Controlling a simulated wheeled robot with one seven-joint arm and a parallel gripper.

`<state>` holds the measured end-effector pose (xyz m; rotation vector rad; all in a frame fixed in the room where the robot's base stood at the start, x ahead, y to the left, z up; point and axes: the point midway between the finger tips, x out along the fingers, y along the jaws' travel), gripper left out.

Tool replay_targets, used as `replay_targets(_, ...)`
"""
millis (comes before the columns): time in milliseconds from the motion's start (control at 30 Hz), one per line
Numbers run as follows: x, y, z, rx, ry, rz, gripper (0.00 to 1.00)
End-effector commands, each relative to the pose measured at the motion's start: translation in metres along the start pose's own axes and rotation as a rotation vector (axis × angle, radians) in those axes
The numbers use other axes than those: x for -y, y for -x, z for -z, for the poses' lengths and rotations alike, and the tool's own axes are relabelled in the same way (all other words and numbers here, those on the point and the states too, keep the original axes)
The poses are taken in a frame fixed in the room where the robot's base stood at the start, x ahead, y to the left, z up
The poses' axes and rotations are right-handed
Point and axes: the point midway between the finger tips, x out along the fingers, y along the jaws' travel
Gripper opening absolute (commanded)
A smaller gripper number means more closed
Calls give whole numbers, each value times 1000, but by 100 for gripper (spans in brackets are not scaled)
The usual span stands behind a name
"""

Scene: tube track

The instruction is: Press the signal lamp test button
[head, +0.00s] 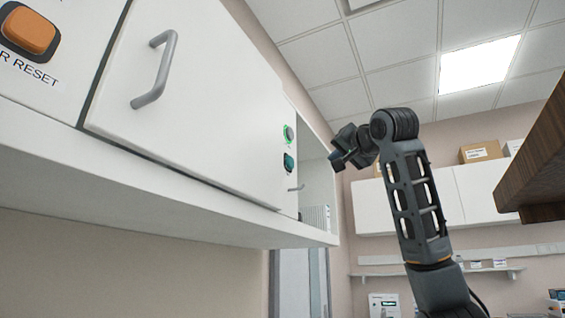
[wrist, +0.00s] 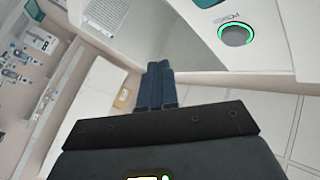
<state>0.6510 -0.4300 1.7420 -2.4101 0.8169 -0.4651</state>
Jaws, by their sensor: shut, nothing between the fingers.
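A round button with a lit green ring (head: 289,133) is on the white panel at the far end of the cabinet front. It also shows in the wrist view (wrist: 236,34), upper right, with a small label beside it that I cannot read; I cannot confirm that it is the signal lamp test button. A dark teal part (head: 289,162) sits just below it in the head view. My gripper (head: 336,161) is shut and empty, to the right of the panel and apart from it. In the wrist view its closed fingertips (wrist: 160,66) lie left of and below the ringed button.
An orange button (head: 30,32), with a label ending "R RESET", is at the near left. A white door with a grey handle (head: 160,70) lies between. An open compartment (head: 315,180) is beyond the panel. A wooden shelf (head: 540,150) juts in at right.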

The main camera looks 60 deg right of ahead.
Motion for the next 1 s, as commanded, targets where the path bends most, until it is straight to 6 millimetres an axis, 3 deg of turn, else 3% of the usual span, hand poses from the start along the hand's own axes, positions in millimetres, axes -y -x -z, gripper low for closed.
replay_targets(133,3,5,8,-6,4,-9,0)
replay_targets(567,6,2,7,-5,5,-8,0)
replay_targets(1000,32,-34,-18,-4,6,-9,0)
